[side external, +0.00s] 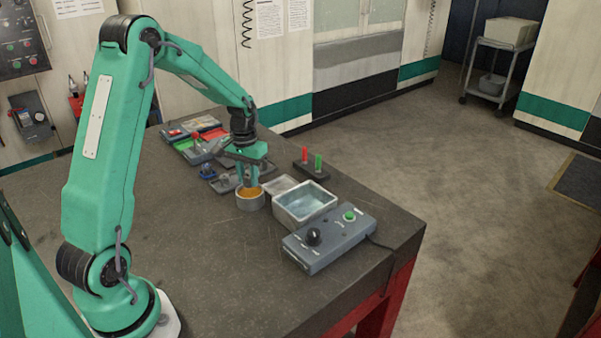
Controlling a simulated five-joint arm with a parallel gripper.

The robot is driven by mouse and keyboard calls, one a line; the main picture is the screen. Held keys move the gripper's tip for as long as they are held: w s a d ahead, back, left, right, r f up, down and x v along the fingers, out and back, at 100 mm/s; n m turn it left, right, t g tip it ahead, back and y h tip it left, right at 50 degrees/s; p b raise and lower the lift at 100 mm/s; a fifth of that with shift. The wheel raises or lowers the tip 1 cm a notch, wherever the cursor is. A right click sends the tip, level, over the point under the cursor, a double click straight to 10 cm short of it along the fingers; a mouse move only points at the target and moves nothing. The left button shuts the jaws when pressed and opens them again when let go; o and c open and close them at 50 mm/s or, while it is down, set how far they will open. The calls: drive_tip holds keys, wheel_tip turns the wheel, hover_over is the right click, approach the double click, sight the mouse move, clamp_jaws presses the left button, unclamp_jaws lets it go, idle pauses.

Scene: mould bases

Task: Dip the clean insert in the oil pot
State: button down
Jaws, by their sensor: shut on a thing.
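The oil pot (250,202) is a small round grey pot with amber oil in it, standing on the table. My gripper (248,181) points straight down, directly over the pot, with its fingertips at about the level of the rim. It is shut on the insert, which is too small and too covered by the fingers and the pot to make out. I cannot tell how deep the insert sits in the oil.
A pale tray of clear liquid (305,203) stands right of the pot. In front of it is a grey control box (329,238) with a black knob and green button. A dark block with red and green pegs (311,165) stands behind. Coloured trays (196,141) lie behind my gripper.

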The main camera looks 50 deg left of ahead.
drive_tip(key=shift+f, duration=2.5)
drive_tip(key=shift+r, duration=3.45)
drive_tip(key=shift+w, duration=0.1)
